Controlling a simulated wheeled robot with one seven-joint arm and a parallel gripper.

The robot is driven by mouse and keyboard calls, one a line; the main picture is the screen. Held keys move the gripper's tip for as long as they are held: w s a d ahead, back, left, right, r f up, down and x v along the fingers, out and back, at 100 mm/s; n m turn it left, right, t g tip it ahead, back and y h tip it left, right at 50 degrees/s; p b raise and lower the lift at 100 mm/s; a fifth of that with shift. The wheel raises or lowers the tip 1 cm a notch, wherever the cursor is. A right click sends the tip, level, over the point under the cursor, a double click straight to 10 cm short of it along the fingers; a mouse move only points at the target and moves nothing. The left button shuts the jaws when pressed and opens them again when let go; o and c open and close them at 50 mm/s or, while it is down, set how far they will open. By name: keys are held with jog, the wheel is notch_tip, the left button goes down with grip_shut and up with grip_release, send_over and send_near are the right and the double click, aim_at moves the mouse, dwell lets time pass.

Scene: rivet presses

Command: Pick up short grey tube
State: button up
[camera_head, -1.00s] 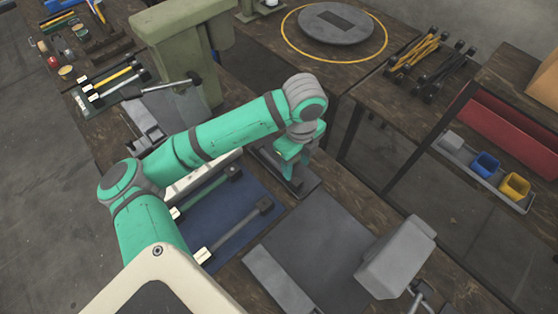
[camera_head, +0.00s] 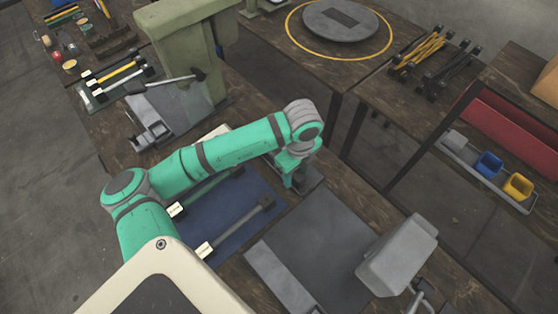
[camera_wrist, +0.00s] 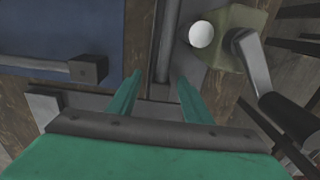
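A grey tube (camera_head: 236,229) with a dark block at its far end and a pale tag at its near end lies on the blue mat (camera_head: 229,218). In the wrist view its dark end block (camera_wrist: 88,70) and part of the grey shaft (camera_wrist: 40,65) show at the left, on the mat. My gripper (camera_head: 291,182) points down at the right of the mat, apart from the tube. In the wrist view my gripper (camera_wrist: 158,96) is open, with its fingers apart and a grey metal fixture (camera_wrist: 160,60) visible beyond the gap. A green tube (camera_head: 212,188) lies partly behind my arm.
A green press (camera_head: 185,50) stands behind my arm. A grey plate (camera_head: 315,240) and grey press head (camera_head: 398,255) are at the front right. The wrist view shows a white knob (camera_wrist: 201,34) and lever (camera_wrist: 255,65) close to the right finger.

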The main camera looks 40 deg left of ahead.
grip_shut()
